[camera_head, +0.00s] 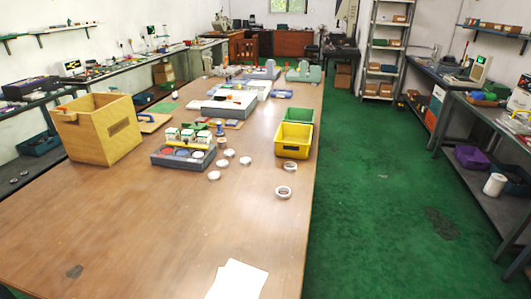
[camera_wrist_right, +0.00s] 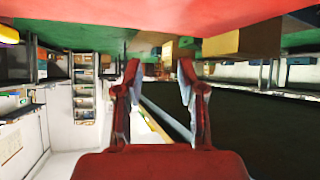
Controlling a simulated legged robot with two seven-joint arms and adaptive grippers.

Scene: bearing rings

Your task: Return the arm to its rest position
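My right gripper (camera_wrist_right: 160,70) shows in the right wrist view. Its two dark red fingers stand apart with nothing between them, so it is open and empty. It is not in the head view, and my left gripper is in neither view. In the head view, several pale bearing rings (camera_head: 284,192) lie loose on the wooden table (camera_head: 150,235), with others (camera_head: 246,160) nearer the grey tray. No gripper is seen touching any ring.
A wooden box (camera_head: 97,135), a grey parts tray (camera_head: 182,160), a yellow bin (camera_head: 292,142) and a green bin (camera_head: 299,115) stand on the table. A white sheet (camera_head: 237,280) lies at the front. The near left tabletop is mostly clear. Green floor (camera_head: 385,200) lies right of the table.

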